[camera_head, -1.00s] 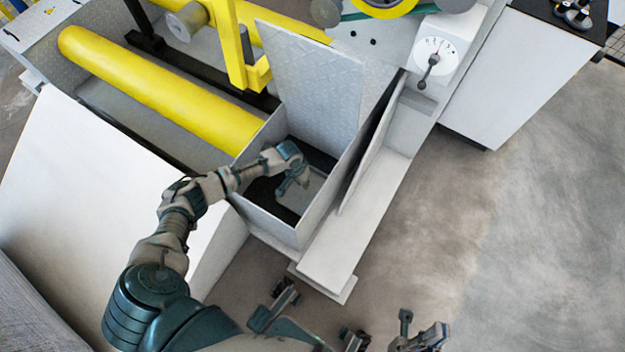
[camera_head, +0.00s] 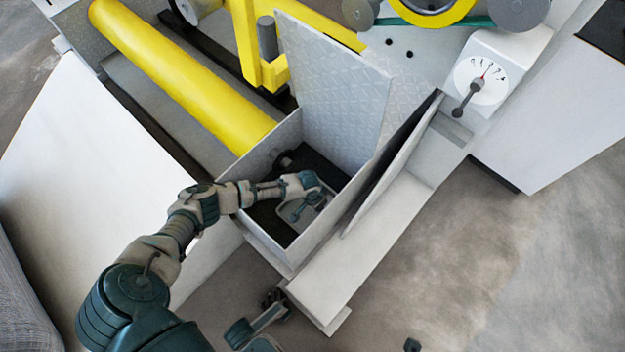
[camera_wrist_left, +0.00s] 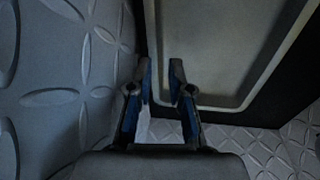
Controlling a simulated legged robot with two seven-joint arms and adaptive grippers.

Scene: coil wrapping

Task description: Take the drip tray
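The light grey drip tray (camera_head: 292,212) lies inside an open box compartment, mostly covered by my left gripper (camera_head: 312,205) in the head view. In the left wrist view the tray (camera_wrist_left: 215,60) fills the upper right, with a pale raised rim and a darker floor. My left gripper also shows there (camera_wrist_left: 162,88), with its two fingers apart and a narrow gap between them. The fingertips are close to the tray's near left rim; I cannot tell whether they touch it.
The open box (camera_head: 265,241) has thin metal walls. A raised textured plate (camera_head: 335,85) stands at its back and a slanted panel (camera_head: 395,165) at its right. A yellow roller (camera_head: 180,75) lies to the upper left. A dial (camera_head: 481,80) sits to the right. Open floor lies at the lower right.

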